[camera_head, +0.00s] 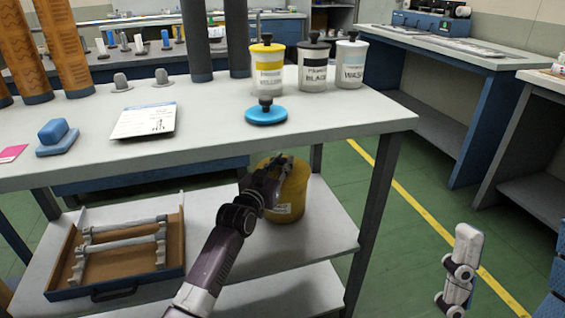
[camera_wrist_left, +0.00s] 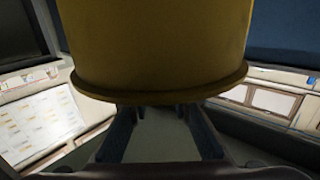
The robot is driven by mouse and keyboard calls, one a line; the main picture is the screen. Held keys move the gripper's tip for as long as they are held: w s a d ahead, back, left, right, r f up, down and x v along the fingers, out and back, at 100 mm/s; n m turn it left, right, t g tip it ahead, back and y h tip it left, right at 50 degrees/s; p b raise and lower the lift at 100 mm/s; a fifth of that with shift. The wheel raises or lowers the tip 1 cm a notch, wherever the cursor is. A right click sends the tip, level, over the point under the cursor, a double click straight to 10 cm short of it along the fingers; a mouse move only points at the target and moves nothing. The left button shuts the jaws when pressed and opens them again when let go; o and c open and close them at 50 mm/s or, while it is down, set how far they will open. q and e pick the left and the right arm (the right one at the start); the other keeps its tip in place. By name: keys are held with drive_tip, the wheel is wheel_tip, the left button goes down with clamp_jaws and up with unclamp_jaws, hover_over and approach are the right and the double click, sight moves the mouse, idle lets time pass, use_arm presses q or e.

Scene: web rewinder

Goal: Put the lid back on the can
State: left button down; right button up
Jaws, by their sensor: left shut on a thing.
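A yellow can (camera_head: 287,203) with a pale label is in front of the table's near edge, at about the lower shelf. My left gripper (camera_head: 277,172) is shut on it near its upper part and covers some of it. I cannot tell whether the can touches the shelf. The yellow can also fills the upper middle of the left wrist view (camera_wrist_left: 160,45), with a rim facing my left gripper fingers (camera_wrist_left: 162,125). A round blue lid (camera_head: 266,116) with a dark knob lies on the tabletop near its front edge.
A card (camera_head: 143,120) and a blue block (camera_head: 57,135) lie left. An open case (camera_head: 120,245) sits on the lower shelf.

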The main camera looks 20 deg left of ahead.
use_arm(q)
drive_tip(key=c, duration=1.7)
unclamp_jaws()
drive_tip(key=shift+o, duration=0.2)
drive_tip(key=shift+s, duration=0.15)
drive_tip(key=s+a, duration=0.1)
drive_tip(key=s, duration=1)
drive_tip(key=shift+s+a, duration=0.15)
drive_tip(key=shift+s, duration=0.2)
